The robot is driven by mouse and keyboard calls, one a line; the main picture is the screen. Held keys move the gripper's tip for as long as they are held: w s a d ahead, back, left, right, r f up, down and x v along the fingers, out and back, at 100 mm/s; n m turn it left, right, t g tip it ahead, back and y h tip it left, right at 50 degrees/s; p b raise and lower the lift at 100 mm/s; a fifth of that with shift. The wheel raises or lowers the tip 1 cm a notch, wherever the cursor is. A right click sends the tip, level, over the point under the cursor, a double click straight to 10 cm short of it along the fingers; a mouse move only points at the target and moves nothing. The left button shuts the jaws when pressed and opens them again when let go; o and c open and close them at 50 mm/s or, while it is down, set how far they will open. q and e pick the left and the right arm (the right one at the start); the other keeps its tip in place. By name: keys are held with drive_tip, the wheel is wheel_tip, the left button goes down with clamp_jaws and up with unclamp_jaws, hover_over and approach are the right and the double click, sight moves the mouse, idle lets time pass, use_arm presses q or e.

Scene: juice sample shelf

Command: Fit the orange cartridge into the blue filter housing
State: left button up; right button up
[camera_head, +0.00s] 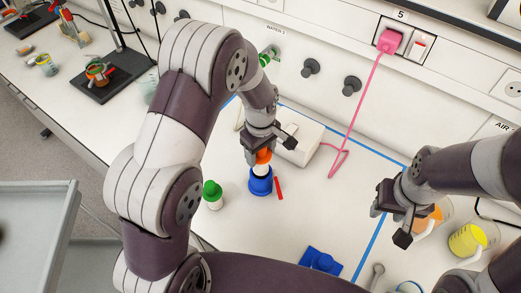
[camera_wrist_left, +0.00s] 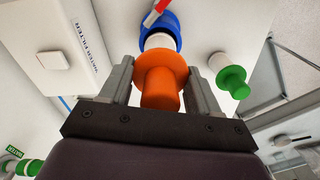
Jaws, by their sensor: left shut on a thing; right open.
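The orange cartridge (camera_head: 263,156) has an orange flanged top and a white lower part. My left gripper (camera_head: 262,150) is shut on its orange top, which also shows between the fingers in the left wrist view (camera_wrist_left: 160,82). The blue filter housing (camera_head: 261,185) stands upright on the bench directly below the cartridge, and it shows behind the white part in the left wrist view (camera_wrist_left: 172,30). The white end overlaps the housing's opening; I cannot tell how far inside it is. My right gripper (camera_head: 390,222) is open and empty of the cartridge, at the right near a beaker.
A green-topped white cartridge (camera_head: 211,192) stands left of the housing. Orange (camera_head: 428,219) and yellow (camera_head: 467,241) beakers stand right.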

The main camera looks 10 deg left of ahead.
sight(260, 167)
use_arm(q)
drive_tip(key=shift+f+b, duration=2.05)
drive_tip(key=shift+f, duration=1.4)
drive_tip(key=shift+s, duration=0.15)
drive_tip(key=o, duration=1.2)
drive_tip(key=shift+d, duration=0.1)
drive_tip(key=shift+f, duration=0.1)
